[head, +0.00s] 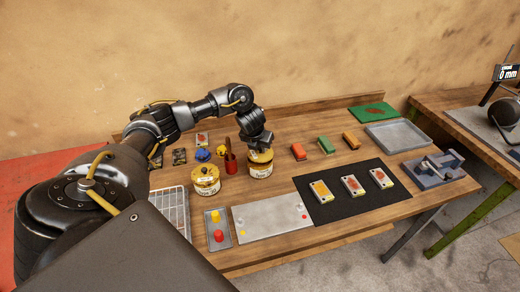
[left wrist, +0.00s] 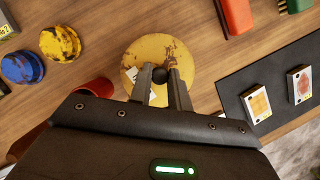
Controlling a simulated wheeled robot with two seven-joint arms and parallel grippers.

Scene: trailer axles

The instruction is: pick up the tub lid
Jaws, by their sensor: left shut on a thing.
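A yellow tub (head: 260,170) with a label stands near the middle of the bench. Its round, worn yellow lid (left wrist: 150,50) has a dark knob (left wrist: 160,75) in the centre. My left gripper (head: 262,146) is over this tub, pointing down. In the left wrist view its fingers (left wrist: 160,82) are shut on the lid's knob. The lid appears to sit on the tub; I cannot tell if there is a gap. A second yellow tub (head: 206,181) with a dark-knobbed lid stands to the left. My right gripper is not in view.
A red cup (head: 231,163) with brown sticks stands close left of the gripped tub. A grey plate (head: 270,217) and black mat (head: 355,203) with cards lie in front. Red, green and orange blocks are to the right.

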